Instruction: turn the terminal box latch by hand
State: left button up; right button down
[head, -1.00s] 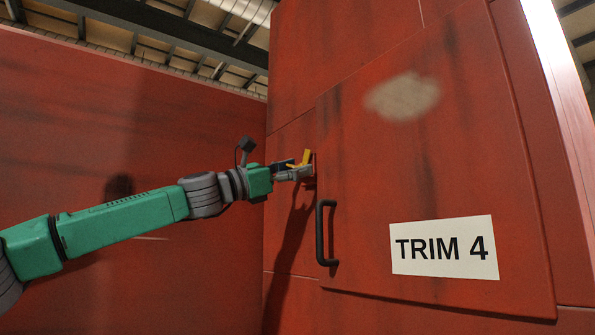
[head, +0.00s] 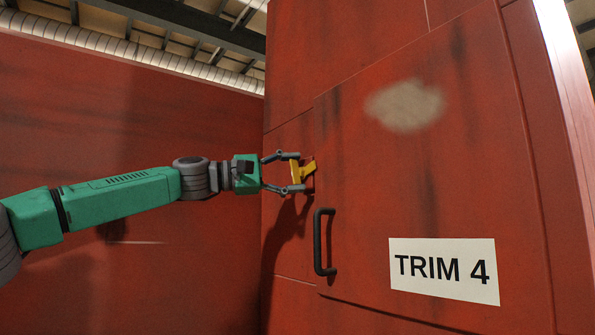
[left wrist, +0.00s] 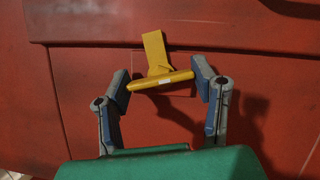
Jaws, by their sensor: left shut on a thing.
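The yellow latch (head: 301,171) sits at the left edge of the red door marked TRIM 4 (head: 380,180). In the left wrist view the latch (left wrist: 160,80) shows a crossbar with a flat yellow arm rising from its middle. My left gripper (head: 292,172) is at the latch, one finger above it and one below in the head view. In the left wrist view the left gripper (left wrist: 163,84) has its blue-padded fingertips at the two ends of the crossbar, shut on it. My right gripper is in neither view.
A black bar handle (head: 319,243) stands out from the door below and right of the latch. A white TRIM 4 label (head: 444,270) is lower on the door. A red wall (head: 130,100) runs behind my left arm.

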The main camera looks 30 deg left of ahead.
pick_arm(q)
jog(key=shift+d+f+m+g, duration=0.1)
jog(key=shift+f+m+g, duration=0.1)
jog(key=shift+m, duration=0.45)
jog(key=shift+f+m+g, duration=0.15)
jog(key=shift+m+g, duration=0.05)
jog(key=shift+m, duration=0.45)
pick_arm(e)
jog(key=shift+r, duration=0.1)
pick_arm(q)
jog(key=shift+s+y, duration=0.1)
jog(key=shift+y, duration=0.2)
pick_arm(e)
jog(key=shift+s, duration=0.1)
pick_arm(q)
jog(key=o, duration=1.2)
jog(key=shift+s+a+r, duration=0.2)
jog(key=shift+s+a, duration=0.1)
jog(key=shift+a, duration=0.2)
jog(key=v, duration=1.2)
jog(key=shift+w+a+f, duration=0.15)
jog(key=shift+w, duration=0.05)
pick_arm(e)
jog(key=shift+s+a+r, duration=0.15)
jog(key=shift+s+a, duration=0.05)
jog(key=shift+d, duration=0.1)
pick_arm(q)
jog(key=shift+d, duration=0.4)
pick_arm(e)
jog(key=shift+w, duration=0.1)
